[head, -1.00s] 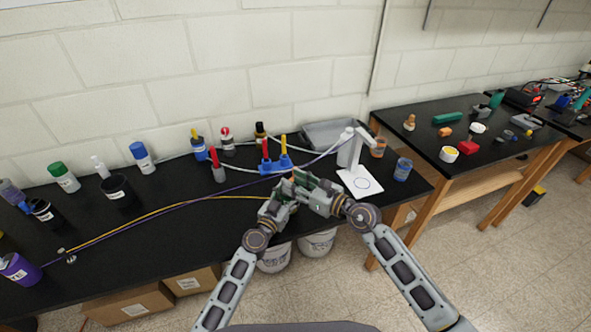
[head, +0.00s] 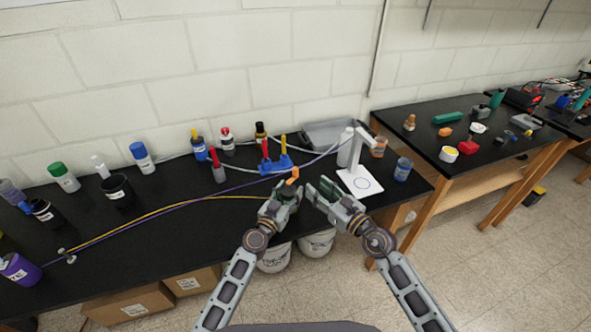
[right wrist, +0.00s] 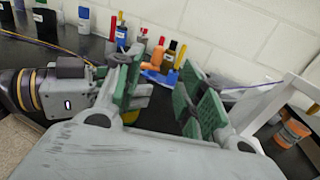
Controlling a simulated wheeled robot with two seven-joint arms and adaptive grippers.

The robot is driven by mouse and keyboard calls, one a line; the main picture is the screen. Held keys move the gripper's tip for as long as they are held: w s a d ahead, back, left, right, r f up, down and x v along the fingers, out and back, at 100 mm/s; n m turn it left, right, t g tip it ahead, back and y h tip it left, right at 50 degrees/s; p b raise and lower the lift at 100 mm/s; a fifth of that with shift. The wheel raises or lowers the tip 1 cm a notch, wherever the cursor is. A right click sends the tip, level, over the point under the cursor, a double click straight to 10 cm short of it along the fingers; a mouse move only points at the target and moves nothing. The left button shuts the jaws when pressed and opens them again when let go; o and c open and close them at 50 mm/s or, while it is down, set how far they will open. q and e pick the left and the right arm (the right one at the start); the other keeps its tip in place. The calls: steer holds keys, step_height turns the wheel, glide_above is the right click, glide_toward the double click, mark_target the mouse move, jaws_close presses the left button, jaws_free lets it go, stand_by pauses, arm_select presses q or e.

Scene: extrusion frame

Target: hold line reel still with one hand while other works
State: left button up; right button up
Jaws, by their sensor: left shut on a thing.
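My left gripper (head: 286,190) is shut on a small orange piece (head: 294,174) that sticks out past its fingertips, over the front of the black bench. The orange piece also shows in the right wrist view (right wrist: 157,56), partly behind green finger pads. I cannot tell whether it is the line reel; most of it is hidden. My right gripper (head: 318,188) is just to the right of the left one, apart from it. Its fingers are spread and empty in the right wrist view (right wrist: 163,95). A purple line (head: 200,197) and a yellow line (head: 170,209) run across the bench.
A blue stand (head: 278,165) with upright tools is behind my grippers. A white stand (head: 358,165) is on their right, near orange and blue jars. Bottles and a black cup (head: 118,190) stand at left. The bench's front middle (head: 170,245) is clear.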

mark_target(297, 171)
steer(key=shift+w, duration=0.15)
steer(key=shift+x, duration=5.9)
steer(key=shift+f, duration=0.1)
jaws_close()
